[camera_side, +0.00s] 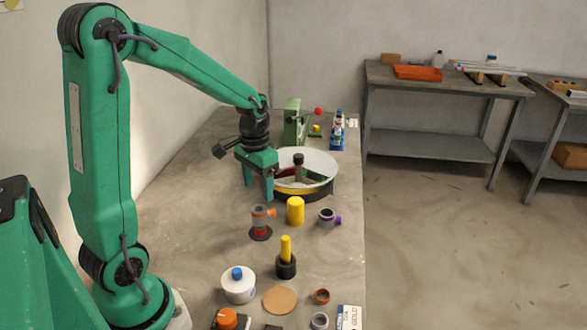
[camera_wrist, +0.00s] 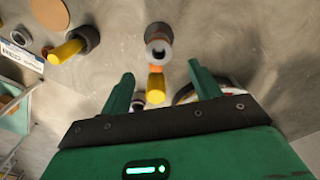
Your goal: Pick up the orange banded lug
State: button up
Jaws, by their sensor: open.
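The orange banded lug (camera_side: 259,212) is a grey ring-like piece with an orange nub on its right, in the side view. It sits on top of a small red and black stand (camera_side: 261,233). In the wrist view the lug (camera_wrist: 158,47) lies ahead of the fingers, its orange nub pointing toward them. My gripper (camera_side: 258,190) is open and empty, fingers down, above and behind the lug, apart from it. In the wrist view my gripper (camera_wrist: 160,72) spreads to either side of a yellow cylinder (camera_wrist: 156,88) beyond it.
The yellow cylinder (camera_side: 295,211) stands right of the lug, and a grey lug with purple (camera_side: 328,218) farther right. A round divided tray (camera_side: 318,163) is just behind and right of my gripper. A black holder with a yellow peg (camera_side: 286,267) is in front. Bare table lies left.

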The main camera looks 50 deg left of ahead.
aim_at(260, 207)
jog(key=shift+w+f, duration=0.1)
jog(key=shift+f, duration=3.8)
jog(key=c, duration=1.1)
jog(key=shift+r, duration=0.15)
jog(key=shift+c, duration=0.2)
jog(key=shift+r, duration=0.75)
notch_tip(260, 207, up, 2)
jog(key=shift+r, duration=0.2)
jog(key=s+d+r, duration=0.2)
jog(key=d+r, duration=0.5)
jog(key=d, duration=0.4)
jog(key=shift+s+d, duration=0.15)
jog(key=shift+d, duration=0.1)
jog(key=shift+r, duration=0.95)
